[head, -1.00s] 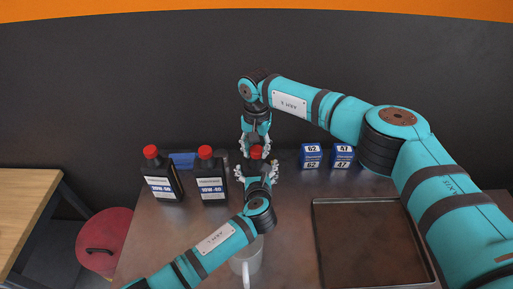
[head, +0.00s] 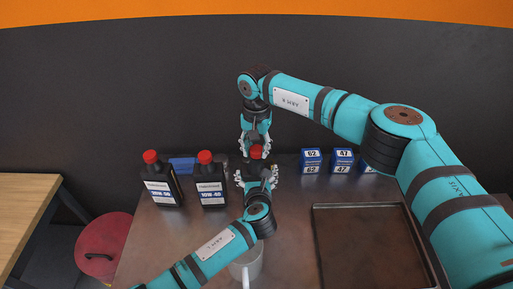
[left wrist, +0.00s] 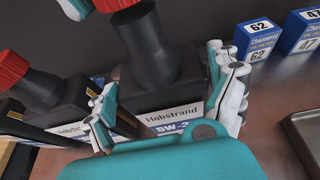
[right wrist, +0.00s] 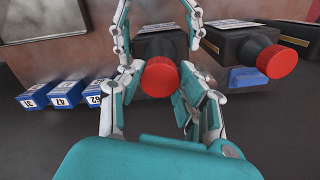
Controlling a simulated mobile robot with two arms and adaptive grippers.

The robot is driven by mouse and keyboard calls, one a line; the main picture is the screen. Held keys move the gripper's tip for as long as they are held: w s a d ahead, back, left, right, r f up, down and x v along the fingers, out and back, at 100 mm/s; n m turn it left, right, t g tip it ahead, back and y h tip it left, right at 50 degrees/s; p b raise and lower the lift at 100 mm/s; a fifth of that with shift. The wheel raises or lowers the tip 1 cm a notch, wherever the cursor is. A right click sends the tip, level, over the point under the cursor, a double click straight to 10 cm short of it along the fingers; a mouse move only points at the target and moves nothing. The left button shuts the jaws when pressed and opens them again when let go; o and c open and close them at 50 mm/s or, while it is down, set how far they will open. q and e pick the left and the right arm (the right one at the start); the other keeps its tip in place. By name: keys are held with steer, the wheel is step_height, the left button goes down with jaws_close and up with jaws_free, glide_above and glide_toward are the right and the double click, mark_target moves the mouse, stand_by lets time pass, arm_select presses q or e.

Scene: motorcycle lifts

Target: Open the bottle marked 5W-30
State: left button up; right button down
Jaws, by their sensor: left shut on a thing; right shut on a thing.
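The bottle marked 5W-30 is black with a pale label (left wrist: 172,119), partly cut off in the left wrist view. In the head view it is mostly hidden behind my grippers. Its red cap (head: 256,152) shows between the grippers, and also in the right wrist view (right wrist: 160,77). My left gripper (head: 257,173) is shut on the bottle's body, one finger on each side. My right gripper (head: 255,146) comes from behind and is shut on the cap, its fingers on either side. I cannot tell whether the cap is loose from the neck.
Two black bottles with red caps, 20W-50 (head: 161,182) and 10W-40 (head: 210,182), stand to the left. Blue boxes (head: 312,161) are at the right rear. A dark tray (head: 317,245) lies front right.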

mark_target(256, 149)
steer(key=shift+r, duration=2)
arm_select(q)
steer(key=o, duration=2.1)
steer(key=shift+c, duration=0.2)
